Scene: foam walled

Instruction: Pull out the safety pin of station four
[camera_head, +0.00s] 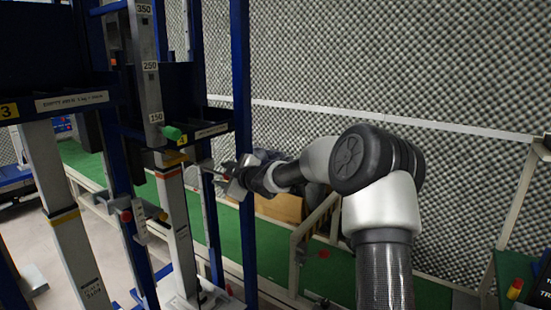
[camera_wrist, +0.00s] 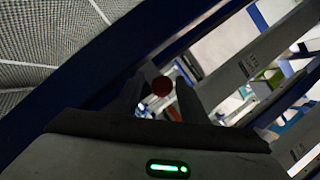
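Station four is the upright post (camera_head: 176,215) with the yellow "4" tag (camera_head: 182,141) near its top. My gripper (camera_head: 224,176) is just right of this post, reaching toward it from the right. A small red spot shows at the gripper in the head view. In the wrist view a round red knob (camera_wrist: 162,86), which looks like the safety pin's head, lies between the spread fingertips of my gripper (camera_wrist: 163,95). Gaps show on both sides of the knob, and the fingers look open. The pin's shaft cannot be made out.
A blue upright (camera_head: 243,150) stands close behind my gripper. A green knob (camera_head: 172,132) sits above the tag. Station three's post (camera_head: 60,220) is at the left, with another red knob (camera_head: 126,216) between the posts. A wooden rail (camera_head: 318,222) runs behind my arm.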

